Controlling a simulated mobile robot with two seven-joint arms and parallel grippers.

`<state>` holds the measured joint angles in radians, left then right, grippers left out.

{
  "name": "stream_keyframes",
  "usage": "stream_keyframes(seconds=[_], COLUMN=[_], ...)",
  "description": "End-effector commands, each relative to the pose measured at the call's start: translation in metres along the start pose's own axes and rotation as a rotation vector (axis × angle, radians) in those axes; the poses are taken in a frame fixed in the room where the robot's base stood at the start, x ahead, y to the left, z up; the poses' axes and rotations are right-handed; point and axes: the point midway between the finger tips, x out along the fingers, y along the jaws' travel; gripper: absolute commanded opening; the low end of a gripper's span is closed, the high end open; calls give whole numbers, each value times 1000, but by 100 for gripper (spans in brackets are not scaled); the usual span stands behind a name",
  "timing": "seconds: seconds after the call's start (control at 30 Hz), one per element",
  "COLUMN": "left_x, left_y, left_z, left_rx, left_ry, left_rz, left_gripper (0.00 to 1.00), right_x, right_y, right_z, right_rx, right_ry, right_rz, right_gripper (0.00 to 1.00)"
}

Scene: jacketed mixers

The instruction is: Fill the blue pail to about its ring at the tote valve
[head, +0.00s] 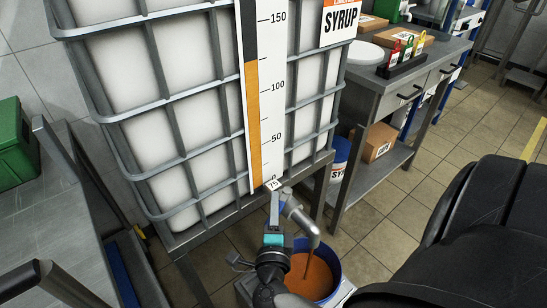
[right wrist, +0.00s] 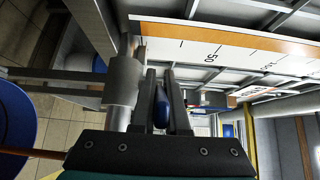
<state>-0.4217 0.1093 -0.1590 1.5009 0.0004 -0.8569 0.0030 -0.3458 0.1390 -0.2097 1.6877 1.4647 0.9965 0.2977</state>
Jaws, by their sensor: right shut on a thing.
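The tote (head: 190,110) is a white tank in a grey cage. Its valve spout (head: 297,212) is a grey pipe at the lower front, angled down over the blue pail (head: 328,258). The pail holds orange-brown syrup (head: 308,276), and a thin darker stream seems to run down into it. I cannot make out the pail's ring. The pail's blue side also shows in the right wrist view (right wrist: 12,112). My right gripper (head: 272,238) is beside the spout. In the right wrist view its fingers (right wrist: 165,105) are shut on a blue valve handle (right wrist: 161,108). My left gripper is not in view.
A gauge strip (head: 253,110) on the tote shows orange up to roughly 120, with a tag reading 75 below. A grey workbench (head: 440,60) with boxes stands at right. A steel table (head: 40,240) and green box (head: 15,145) are at left. Tiled floor (head: 400,180) is clear at right.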

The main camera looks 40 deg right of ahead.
Motion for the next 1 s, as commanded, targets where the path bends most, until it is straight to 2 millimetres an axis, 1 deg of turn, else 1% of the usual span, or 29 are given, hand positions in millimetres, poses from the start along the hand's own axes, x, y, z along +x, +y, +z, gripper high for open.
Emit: stream_keyframes(seconds=[0.27, 0.3, 0.5, 0.57, 0.83, 1.0], left_x=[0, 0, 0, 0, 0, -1], left_y=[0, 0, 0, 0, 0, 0], left_z=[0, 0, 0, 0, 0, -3], left_rx=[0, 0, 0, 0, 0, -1], left_ry=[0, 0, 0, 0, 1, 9], left_rz=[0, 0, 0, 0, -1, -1], left_gripper=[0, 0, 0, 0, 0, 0], right_x=[1, 1, 0, 0, 0, -2], right_y=[0, 0, 0, 0, 0, 0], right_z=[0, 0, 0, 0, 0, 6], right_rx=[0, 0, 1, 1, 1, 1], right_ry=[0, 0, 0, 0, 0, -2], right_rz=[-2, -2, -1, -1, 0, 0], right_gripper=[0, 15, 37, 42, 42, 42])
